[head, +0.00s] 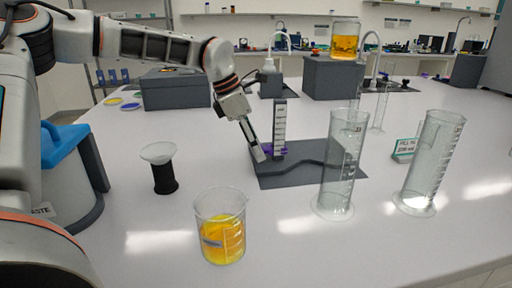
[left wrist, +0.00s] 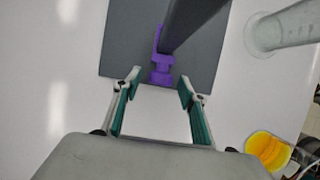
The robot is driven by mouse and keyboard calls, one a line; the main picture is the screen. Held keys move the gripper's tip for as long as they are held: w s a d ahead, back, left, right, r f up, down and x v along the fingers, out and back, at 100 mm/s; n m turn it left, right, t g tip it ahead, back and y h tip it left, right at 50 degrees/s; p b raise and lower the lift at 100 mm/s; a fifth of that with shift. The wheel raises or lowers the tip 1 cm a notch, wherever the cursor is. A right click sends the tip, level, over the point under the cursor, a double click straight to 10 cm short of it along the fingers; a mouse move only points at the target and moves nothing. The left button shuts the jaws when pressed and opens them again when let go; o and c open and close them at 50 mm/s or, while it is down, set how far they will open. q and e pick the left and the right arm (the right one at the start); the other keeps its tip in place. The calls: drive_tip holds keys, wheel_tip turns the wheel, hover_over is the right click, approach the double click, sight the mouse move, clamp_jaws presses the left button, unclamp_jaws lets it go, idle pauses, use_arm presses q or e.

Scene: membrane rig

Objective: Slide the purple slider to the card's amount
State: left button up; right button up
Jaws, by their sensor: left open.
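The purple slider (head: 267,149) sits low on an upright post with a white scale (head: 280,125), which stands on a dark grey base plate (head: 300,176). In the left wrist view the purple slider (left wrist: 162,72) lies just ahead of my fingertips, roughly centred between them. My left gripper (head: 256,150) is open and empty at the left side of the post; its two fingers also show in the left wrist view (left wrist: 159,84). Whether a finger touches the slider, I cannot tell. The small card (head: 404,149) stands at the right; its text is too small to read.
A tall glass cylinder (head: 336,185) stands at the plate's right edge, another (head: 425,170) further right. A beaker of yellow liquid (head: 220,240) is in front, and a white funnel on a black stand (head: 163,170) at the left. Grey boxes (head: 175,92) stand behind.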

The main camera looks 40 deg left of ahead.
use_arm(q)
drive_tip(key=v, duration=1.1)
drive_tip(key=shift+r, duration=0.25)
drive_tip(key=shift+a, duration=0.15)
